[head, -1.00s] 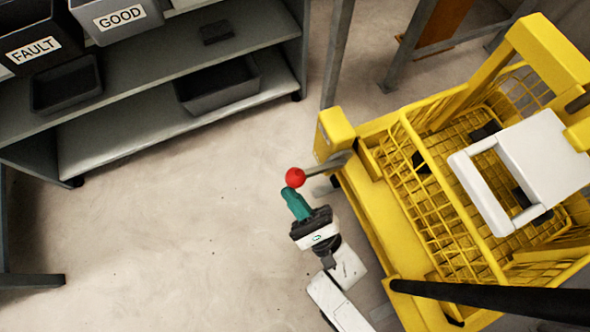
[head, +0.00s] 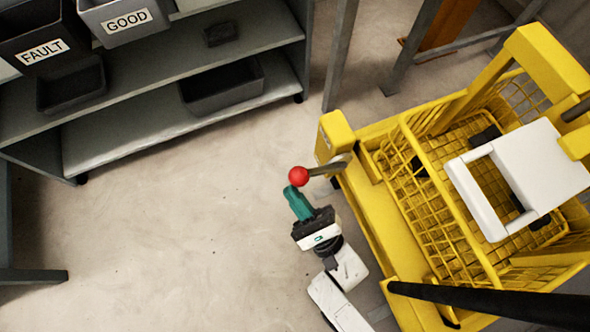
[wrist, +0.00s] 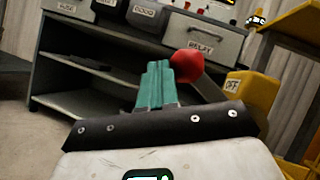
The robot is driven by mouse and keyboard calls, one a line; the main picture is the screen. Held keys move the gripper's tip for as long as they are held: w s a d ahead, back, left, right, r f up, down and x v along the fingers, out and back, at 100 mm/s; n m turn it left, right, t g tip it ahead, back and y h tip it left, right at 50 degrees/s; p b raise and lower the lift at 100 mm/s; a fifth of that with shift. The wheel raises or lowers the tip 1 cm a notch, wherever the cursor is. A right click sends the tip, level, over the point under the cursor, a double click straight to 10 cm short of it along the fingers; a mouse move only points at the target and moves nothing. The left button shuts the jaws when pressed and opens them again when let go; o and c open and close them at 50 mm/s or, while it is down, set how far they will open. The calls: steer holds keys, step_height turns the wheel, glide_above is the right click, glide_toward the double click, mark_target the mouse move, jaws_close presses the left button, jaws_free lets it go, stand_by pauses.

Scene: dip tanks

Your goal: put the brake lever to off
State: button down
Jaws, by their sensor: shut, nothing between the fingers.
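The brake lever is a grey bar with a red ball knob (head: 298,176), sticking out to the left from the yellow cart's corner post (head: 336,132). In the wrist view the red knob (wrist: 187,66) is just right of my fingertips, and an OFF label (wrist: 233,85) shows on the yellow post beyond it. My gripper (head: 293,191) has green fingers, shut and empty, right beside the knob on its near side. In the wrist view the fingers (wrist: 155,80) overlap the knob's left edge; I cannot tell whether they touch it.
The yellow wire cart (head: 420,200) with a white seat-like part (head: 530,170) fills the right. A grey shelf (head: 180,120) with bins labelled FAULT (head: 40,50) and GOOD (head: 125,20) stands at upper left. The floor (head: 180,220) left of my gripper is clear.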

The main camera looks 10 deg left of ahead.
steer(key=v, duration=0.7)
steer(key=shift+f, duration=0.15)
steer(key=shift+d, duration=0.1)
steer(key=shift+s, duration=0.15)
